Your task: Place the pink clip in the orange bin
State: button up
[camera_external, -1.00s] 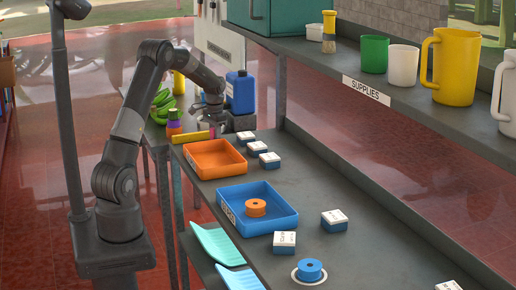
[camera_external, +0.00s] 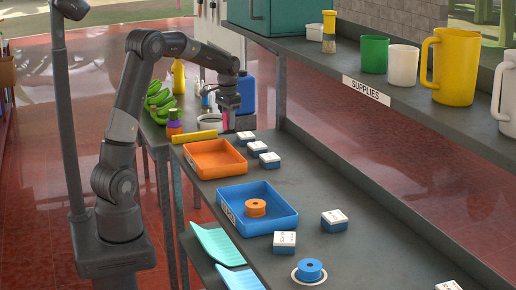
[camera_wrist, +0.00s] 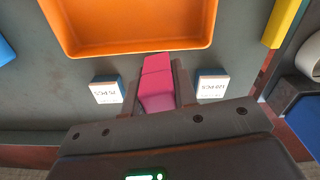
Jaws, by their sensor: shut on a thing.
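The pink clip (camera_wrist: 157,84) is between the fingers of my gripper (camera_wrist: 156,80) in the wrist view, and the gripper is shut on it. In the external view my gripper (camera_external: 229,116) is raised above the back end of the bench, behind the orange bin. The clip is too small to make out clearly there. The orange bin (camera_external: 222,172) stands on the bench and looks empty. In the wrist view the orange bin (camera_wrist: 140,49) lies just beyond the clip's far end, at the top of the picture.
Small labelled boxes (camera_external: 257,148) stand to the right of the orange bin. A blue tray (camera_external: 275,228) holding an orange spool (camera_external: 256,207) is in front of it. A yellow bar (camera_external: 193,136), a blue jug (camera_external: 247,94) and green bananas (camera_external: 160,101) are behind. A shelf (camera_external: 420,110) overhangs at right.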

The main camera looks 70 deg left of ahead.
jog(key=s+d+m, duration=0.1)
jog(key=s+d, duration=0.3)
jog(key=d, duration=0.4)
jog(key=s+d+m, duration=0.1)
jog(key=s+d, duration=0.2)
jog(key=d, duration=0.4)
send_over(215, 163)
notch_tip(215, 163, down, 6)
jog(key=shift+f, duration=2.2)
jog(key=shift+f, duration=0.1)
jog(key=o, duration=1)
jog(key=shift+c, duration=0.2)
